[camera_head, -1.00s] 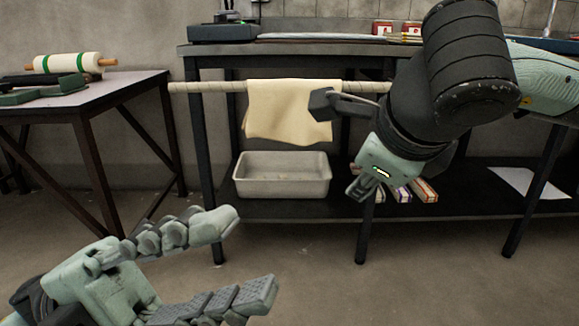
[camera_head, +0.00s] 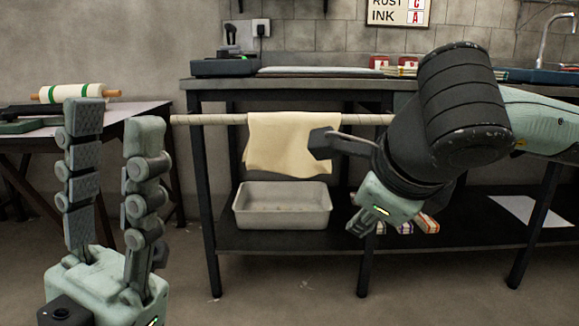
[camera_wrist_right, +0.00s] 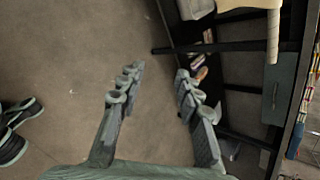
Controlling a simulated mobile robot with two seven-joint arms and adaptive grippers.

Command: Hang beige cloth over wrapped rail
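The beige cloth (camera_head: 288,140) hangs draped over the wrapped rail (camera_head: 205,119), its front flap falling below the rail with a slightly slanted lower edge. Its back side is hidden. My left gripper (camera_head: 115,120) points up at the lower left, fingers apart and empty, well away from the cloth. My right gripper (camera_head: 362,222) is to the right of the cloth and lower, its fingers foreshortened in the head view. In the right wrist view my right gripper (camera_wrist_right: 160,72) has its fingers apart with nothing between them; the rail (camera_wrist_right: 272,38) shows at the upper right.
A pale bin (camera_head: 283,212) sits on the lower shelf (camera_head: 300,240) below the cloth, with small boxes (camera_head: 425,223) to its right. A side table (camera_head: 150,108) at left holds a rolling pin (camera_head: 75,92). Floor in front is clear.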

